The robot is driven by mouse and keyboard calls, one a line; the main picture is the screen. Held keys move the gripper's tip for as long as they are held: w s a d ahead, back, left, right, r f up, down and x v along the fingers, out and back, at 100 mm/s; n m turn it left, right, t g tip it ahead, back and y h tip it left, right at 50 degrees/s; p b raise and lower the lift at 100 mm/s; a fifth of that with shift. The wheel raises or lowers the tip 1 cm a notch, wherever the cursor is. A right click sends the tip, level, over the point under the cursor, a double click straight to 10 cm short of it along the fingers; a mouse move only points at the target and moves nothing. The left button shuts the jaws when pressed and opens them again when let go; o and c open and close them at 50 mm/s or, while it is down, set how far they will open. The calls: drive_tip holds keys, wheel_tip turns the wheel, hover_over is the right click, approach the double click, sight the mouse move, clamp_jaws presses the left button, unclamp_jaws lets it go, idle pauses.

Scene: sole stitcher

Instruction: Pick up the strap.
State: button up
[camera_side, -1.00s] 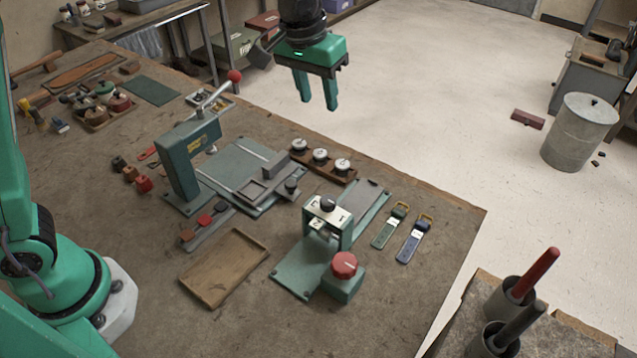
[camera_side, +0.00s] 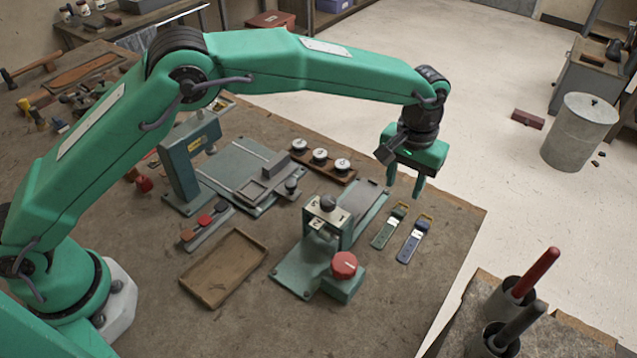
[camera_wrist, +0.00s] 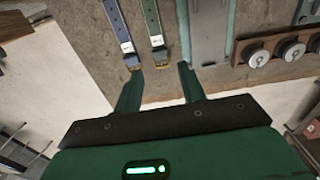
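Two straps lie side by side on the workbench near its right edge, a green strap (camera_side: 387,231) and a blue strap (camera_side: 410,245), each with a brass buckle at its far end. My gripper (camera_side: 404,188) is open and empty, pointing down above the bench near the buckle ends. In the wrist view, the green strap (camera_wrist: 150,18) has its buckle just ahead of the gap between the open fingertips (camera_wrist: 160,69). The blue strap (camera_wrist: 113,20) has its buckle just ahead of the left finger. Neither strap is visibly touched.
A green fixture with a red knob (camera_side: 344,264) stands left of the straps. A wooden holder with several round spools (camera_side: 320,155) is behind it, and a shallow wooden tray (camera_side: 225,268) lies further left. The bench's right edge is close beside the straps.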

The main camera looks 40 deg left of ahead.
sight(397, 214)
drive_tip(key=shift+d+f, duration=0.15)
drive_tip(key=shift+f, duration=0.15)
drive_tip(key=shift+f, duration=1.2)
drive_tip(key=shift+f, duration=0.1)
drive_tip(key=shift+f, duration=2.5)
drive_tip(key=shift+c, duration=0.2)
drive_tip(key=c, duration=0.7)
